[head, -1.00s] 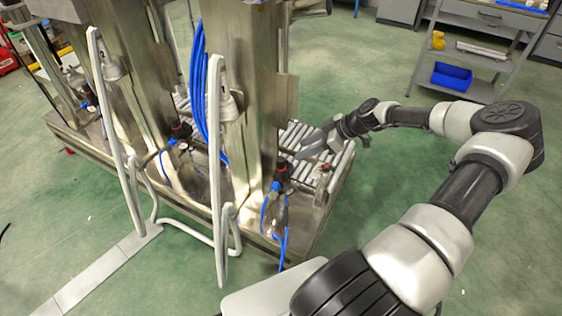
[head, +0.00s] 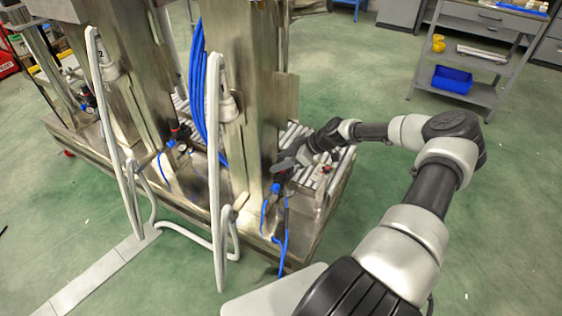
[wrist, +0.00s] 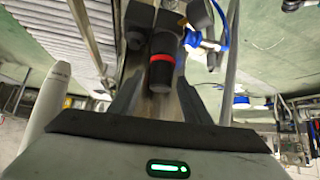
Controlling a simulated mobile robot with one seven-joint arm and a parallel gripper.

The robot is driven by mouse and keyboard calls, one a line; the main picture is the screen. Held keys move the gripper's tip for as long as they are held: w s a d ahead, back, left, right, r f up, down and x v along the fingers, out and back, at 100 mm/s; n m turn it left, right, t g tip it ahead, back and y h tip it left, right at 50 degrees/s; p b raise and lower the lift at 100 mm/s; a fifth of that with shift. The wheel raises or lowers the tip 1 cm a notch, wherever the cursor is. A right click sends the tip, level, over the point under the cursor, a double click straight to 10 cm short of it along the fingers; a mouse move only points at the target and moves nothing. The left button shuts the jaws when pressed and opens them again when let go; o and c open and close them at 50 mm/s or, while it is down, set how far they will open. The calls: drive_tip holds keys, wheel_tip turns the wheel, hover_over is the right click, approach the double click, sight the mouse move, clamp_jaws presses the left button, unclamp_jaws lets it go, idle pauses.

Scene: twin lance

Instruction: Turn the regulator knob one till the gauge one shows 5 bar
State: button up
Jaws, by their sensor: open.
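A black regulator knob with a red ring shows in the wrist view (wrist: 162,62). It is on the right-hand column of the steel frame. My gripper (wrist: 160,85) is open, its two dark fingers pointing at the knob, one on each side. I cannot tell whether the fingertips overlap the knob or stop just short of it; no grip shows. In the head view my gripper (head: 284,164) is at that regulator and hides its knob. Blue fittings (head: 276,188) show just below. The dial of this regulator's gauge cannot be read in either view.
A second regulator (head: 178,134) with a red-ringed knob sits on the middle column. Blue hoses (head: 285,240) hang below my gripper. A pale upright tube (head: 214,150) stands in front of the right column.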

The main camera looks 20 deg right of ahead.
drive_tip(key=c, duration=1)
drive_tip(key=shift+c, duration=0.2)
drive_tip(key=shift+r+m, duration=0.1)
drive_tip(key=shift+m, duration=0.2)
